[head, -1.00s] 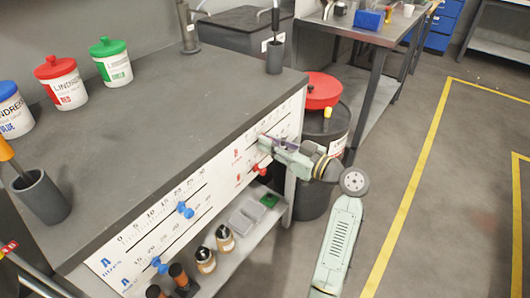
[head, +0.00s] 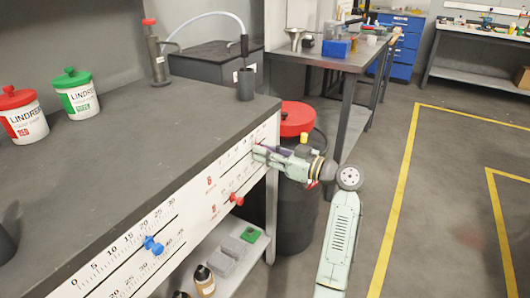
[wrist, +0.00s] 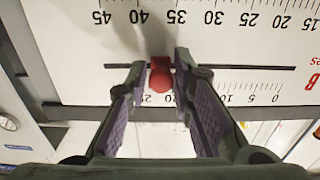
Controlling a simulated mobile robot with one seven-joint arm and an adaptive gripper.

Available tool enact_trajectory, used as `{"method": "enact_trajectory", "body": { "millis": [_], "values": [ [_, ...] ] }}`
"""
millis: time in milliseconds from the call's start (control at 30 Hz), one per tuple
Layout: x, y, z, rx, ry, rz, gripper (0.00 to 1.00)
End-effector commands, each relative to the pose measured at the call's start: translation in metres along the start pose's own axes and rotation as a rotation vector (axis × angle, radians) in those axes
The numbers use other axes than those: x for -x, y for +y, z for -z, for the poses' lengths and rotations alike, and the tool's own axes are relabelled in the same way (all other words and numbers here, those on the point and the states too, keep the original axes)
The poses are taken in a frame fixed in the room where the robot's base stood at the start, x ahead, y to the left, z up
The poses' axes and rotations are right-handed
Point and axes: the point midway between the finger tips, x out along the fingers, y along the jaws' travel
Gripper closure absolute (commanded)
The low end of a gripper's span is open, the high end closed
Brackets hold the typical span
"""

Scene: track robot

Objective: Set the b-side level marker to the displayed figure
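The white scale panel (head: 128,266) runs along the front of the workbench, with an A part and a B part. On the B part, the red marker (wrist: 160,75) sits on the slot line between my gripper's fingers in the wrist view, where the scale appears upside down. My gripper (wrist: 158,66) is open around it; the right finger is close to the marker, and I cannot tell whether it touches. Small figures beside the marker look like 20 to 25. A second red marker (head: 236,199) is lower on the B part. My gripper (head: 258,152) hides the upper marker in the head view. No displayed figure is readable.
A blue marker (head: 153,245) is on the A part. Red (head: 24,116) and green (head: 76,95) lidded tubs stand on the bench top. A red-lidded drum (head: 297,120) stands behind my gripper. The floor to the right is open, with yellow lines.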

Motion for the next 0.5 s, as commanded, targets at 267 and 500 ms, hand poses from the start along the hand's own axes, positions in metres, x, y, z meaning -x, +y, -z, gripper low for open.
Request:
{"method": "enact_trajectory", "body": {
  "millis": [267,500],
  "values": [
    [-0.0005,-0.0005,0.0006,0.001,0.001,0.001,0.62],
    [0.0009,-0.0005,0.0009,0.002,0.001,0.001,0.62]
  ]
}}
